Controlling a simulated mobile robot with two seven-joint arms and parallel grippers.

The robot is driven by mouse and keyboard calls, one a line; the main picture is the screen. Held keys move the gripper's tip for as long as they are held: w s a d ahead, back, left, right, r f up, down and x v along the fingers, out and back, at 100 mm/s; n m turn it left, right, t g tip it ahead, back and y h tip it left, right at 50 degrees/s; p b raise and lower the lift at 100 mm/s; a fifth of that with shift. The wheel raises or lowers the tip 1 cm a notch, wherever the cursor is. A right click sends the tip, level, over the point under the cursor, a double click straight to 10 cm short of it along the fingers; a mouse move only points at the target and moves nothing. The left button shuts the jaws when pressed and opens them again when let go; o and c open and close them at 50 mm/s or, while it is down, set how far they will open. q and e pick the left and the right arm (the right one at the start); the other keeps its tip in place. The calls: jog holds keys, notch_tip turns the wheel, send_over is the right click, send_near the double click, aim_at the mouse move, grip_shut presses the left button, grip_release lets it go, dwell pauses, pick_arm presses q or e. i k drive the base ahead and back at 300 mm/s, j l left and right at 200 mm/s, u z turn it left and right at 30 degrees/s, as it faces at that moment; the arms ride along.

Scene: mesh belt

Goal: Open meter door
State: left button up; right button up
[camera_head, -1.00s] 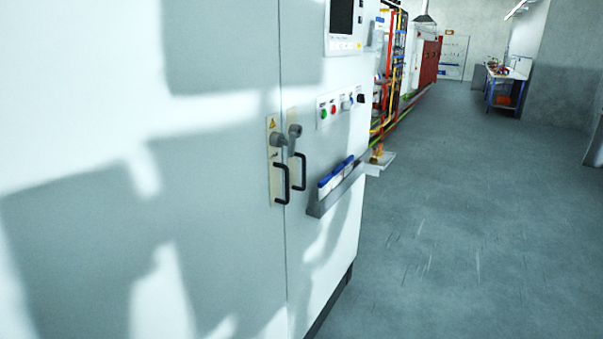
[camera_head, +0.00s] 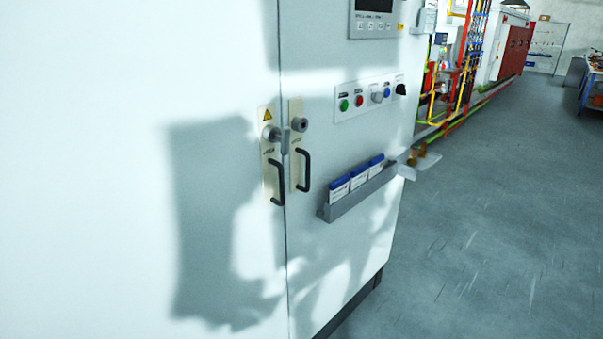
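A tall white cabinet fills the left and middle of the head view, with a left door (camera_head: 90,200) and a right door (camera_head: 350,245). Both doors look shut, meeting at a vertical seam. The left door has a black pull handle (camera_head: 276,182) below a grey knob or latch (camera_head: 270,132) and a yellow warning label. The right door has its own black handle (camera_head: 303,170) and a grey knob (camera_head: 300,124). A grey latch piece (camera_head: 285,142) sits at the seam between the knobs. Neither gripper is in view.
A button panel (camera_head: 368,98) and a grey tray (camera_head: 360,192) holding blue-topped boxes stick out from the right door. Coloured pipes (camera_head: 465,75) run along the wall beyond. The grey floor (camera_head: 480,220) on the right is open. A workbench (camera_head: 591,85) stands far right.

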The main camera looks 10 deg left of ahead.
aim_at(142, 193)
jog(key=i+l, duration=0.1)
jog(key=l, duration=0.2)
jog(key=i+l, duration=0.15)
jog(key=l, duration=0.2)
jog(key=i+l+u, duration=0.1)
jog(key=l, duration=0.2)
jog(key=i+l, duration=0.15)
jog(key=l, duration=0.15)
